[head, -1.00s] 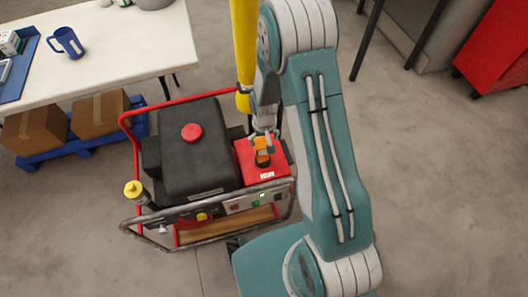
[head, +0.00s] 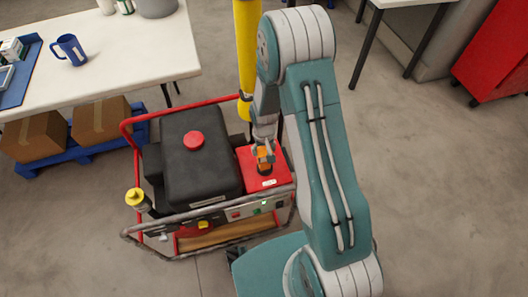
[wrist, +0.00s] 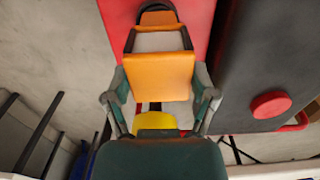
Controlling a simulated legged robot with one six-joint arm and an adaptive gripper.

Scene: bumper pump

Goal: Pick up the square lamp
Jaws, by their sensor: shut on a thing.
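The square lamp is an orange, boxy thing with a pale panel. In the head view the lamp (head: 264,166) is small and stands on the red top (head: 268,184) of the generator. In the wrist view the lamp (wrist: 160,75) fills the middle, in front of the red surface. My gripper (wrist: 160,97) has one finger on each side of the lamp and is shut on it. In the head view my gripper (head: 264,146) comes down on the lamp from above. Whether the lamp touches the red top cannot be told.
The generator's black tank (head: 200,160) with a red cap stands left of the lamp, inside a red and grey tube frame (head: 200,214). A yellow post (head: 247,50) rises close behind my gripper. A white table (head: 120,60) with a blue mug (head: 70,49) is at upper left.

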